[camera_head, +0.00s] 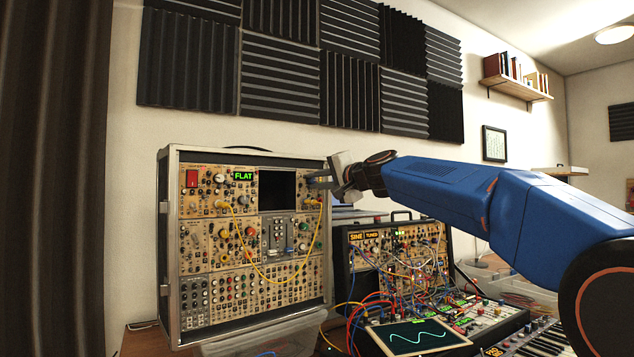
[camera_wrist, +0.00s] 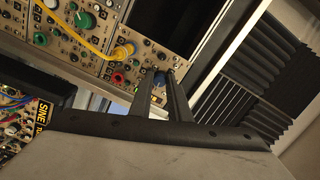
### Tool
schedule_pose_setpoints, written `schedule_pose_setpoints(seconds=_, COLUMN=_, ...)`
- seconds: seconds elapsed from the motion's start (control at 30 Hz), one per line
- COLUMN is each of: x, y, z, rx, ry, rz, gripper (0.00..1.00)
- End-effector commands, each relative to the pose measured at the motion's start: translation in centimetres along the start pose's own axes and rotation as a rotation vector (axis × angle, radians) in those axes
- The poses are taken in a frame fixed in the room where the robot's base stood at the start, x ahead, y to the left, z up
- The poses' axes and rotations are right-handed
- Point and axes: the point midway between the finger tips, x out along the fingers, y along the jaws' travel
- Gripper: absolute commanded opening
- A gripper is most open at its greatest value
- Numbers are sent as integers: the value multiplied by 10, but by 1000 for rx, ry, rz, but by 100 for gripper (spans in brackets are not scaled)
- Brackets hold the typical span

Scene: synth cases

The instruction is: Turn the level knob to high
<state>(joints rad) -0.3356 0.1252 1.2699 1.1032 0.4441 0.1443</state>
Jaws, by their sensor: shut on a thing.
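My gripper (camera_head: 314,181) reaches in from the right at that panel. In the wrist view my gripper (camera_wrist: 161,84) has its two dark fingers on either side of the knob and is shut on it. The fingers partly cover the knob, and its pointer and label cannot be read. In the head view the knob is hidden behind the fingers. A green display (camera_head: 243,176) on the case reads FLAT.
A yellow cable (camera_head: 262,270) hangs across the tall case, and its plug (camera_wrist: 108,54) sits close to my fingers. A red knob (camera_wrist: 118,78) is just beside them. A dark screen (camera_head: 277,190) lies left of the panel. An open patch case (camera_head: 345,250) full of cables stands below my arm.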

Motion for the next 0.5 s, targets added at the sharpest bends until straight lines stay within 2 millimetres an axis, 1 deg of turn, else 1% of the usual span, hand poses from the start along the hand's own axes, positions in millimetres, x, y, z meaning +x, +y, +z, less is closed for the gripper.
schedule_pose_setpoints(seconds=0.5, x=0, y=1, z=-1, rx=488, ry=-16, rz=-2, gripper=0)
